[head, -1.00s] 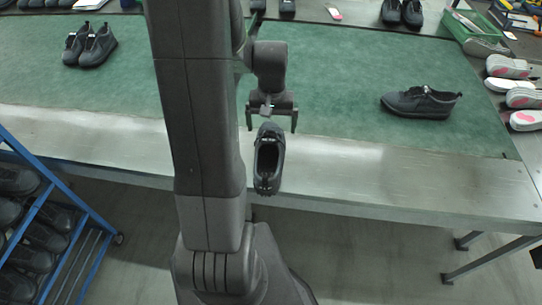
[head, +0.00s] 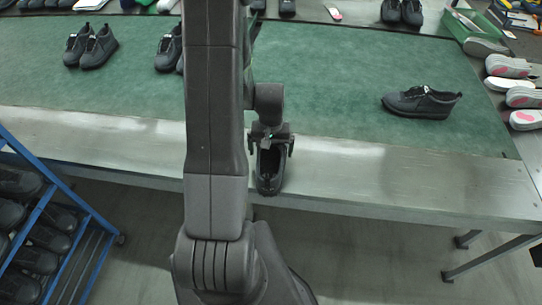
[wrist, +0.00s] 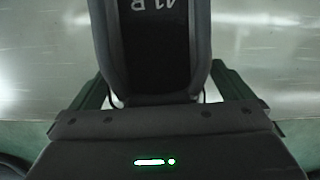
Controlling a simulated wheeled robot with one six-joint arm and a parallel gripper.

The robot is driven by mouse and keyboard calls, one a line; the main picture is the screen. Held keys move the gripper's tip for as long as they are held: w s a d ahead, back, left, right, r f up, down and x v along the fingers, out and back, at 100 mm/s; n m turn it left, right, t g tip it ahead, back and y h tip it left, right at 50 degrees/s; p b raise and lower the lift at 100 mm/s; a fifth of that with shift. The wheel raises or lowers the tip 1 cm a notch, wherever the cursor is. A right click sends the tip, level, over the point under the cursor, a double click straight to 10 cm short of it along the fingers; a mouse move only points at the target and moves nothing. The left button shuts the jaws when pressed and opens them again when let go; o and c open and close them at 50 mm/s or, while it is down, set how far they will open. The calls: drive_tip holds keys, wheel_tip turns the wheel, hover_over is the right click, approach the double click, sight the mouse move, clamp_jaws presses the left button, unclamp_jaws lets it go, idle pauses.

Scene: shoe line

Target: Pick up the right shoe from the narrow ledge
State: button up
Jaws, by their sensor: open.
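A single dark shoe (head: 269,184) sits on the narrow metal ledge (head: 370,180) along the table's front, its opening facing up. In the wrist view its insole (wrist: 160,50) reads "41 R". My gripper (head: 270,148) is over the far part of the shoe and hides it in the head view. In the wrist view my gripper (wrist: 162,84) is open, with one dark green finger on each side of the shoe. I cannot tell whether the fingers touch it.
A green mat (head: 335,80) covers the table behind the ledge. A single dark shoe (head: 420,102) lies on its right part and a pair (head: 90,48) at its left. A blue rack (head: 75,225) of shoes stands at lower left. The ledge right of my gripper is clear.

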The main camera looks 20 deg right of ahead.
drive_tip(key=shift+f, duration=0.2)
drive_tip(key=c, duration=1.1)
drive_tip(key=shift+r, duration=0.1)
